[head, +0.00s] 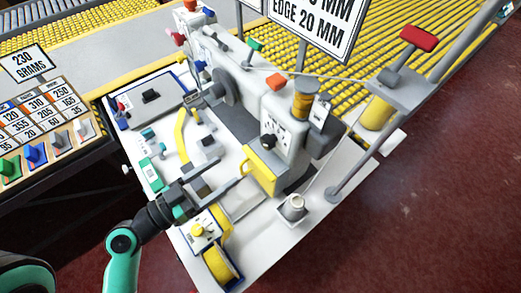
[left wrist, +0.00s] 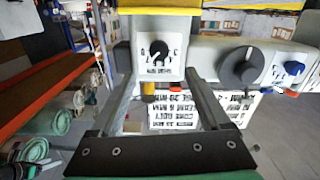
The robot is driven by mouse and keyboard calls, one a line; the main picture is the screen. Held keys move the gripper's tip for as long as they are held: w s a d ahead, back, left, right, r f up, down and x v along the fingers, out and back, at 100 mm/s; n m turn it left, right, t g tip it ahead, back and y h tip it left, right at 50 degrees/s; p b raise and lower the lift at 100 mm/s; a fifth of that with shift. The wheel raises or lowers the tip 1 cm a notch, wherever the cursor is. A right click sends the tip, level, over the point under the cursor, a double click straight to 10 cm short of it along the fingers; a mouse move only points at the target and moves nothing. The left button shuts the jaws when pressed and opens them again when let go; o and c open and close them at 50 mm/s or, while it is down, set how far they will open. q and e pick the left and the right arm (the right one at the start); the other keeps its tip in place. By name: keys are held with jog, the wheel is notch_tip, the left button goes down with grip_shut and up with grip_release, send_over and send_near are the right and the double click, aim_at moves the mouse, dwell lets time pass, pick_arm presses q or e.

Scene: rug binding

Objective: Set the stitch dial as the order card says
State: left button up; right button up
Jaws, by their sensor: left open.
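The stitch dial (head: 270,141), a black knob on a white panel, sits on the end of the white sewing machine, above a yellow box. It also shows in the left wrist view (left wrist: 159,50), past my fingertips, with upside-down markings around it. My left gripper (head: 230,171) is open and empty, its fingers apart and pointing toward the machine's end; I see no contact with the dial. A large sign (head: 312,25) reads "EDGE 20 MM", with its upper lines cut off. Upside-down signs, partly hidden by a finger, show in the left wrist view (left wrist: 172,108). My right gripper is not in view.
A yellow thread spool (head: 304,102) stands by the machine head. A yellow tape roll (head: 218,265) lies on the white bench's near end. A grey handwheel (left wrist: 241,67) is on the machine. A weight board (head: 38,125) with colored pieces stands left. Red floor is clear at right.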

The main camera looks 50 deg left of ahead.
aim_at(264, 145)
pick_arm(q)
jog(key=w, duration=0.5)
jog(key=w+p, duration=0.1)
jog(key=w, duration=0.4)
jog(key=shift+w+d+r, duration=0.15)
jog(key=shift+w+d, duration=0.05)
jog(key=shift+w+p, duration=0.3)
jog(key=shift+w, duration=0.25)
grip_shut()
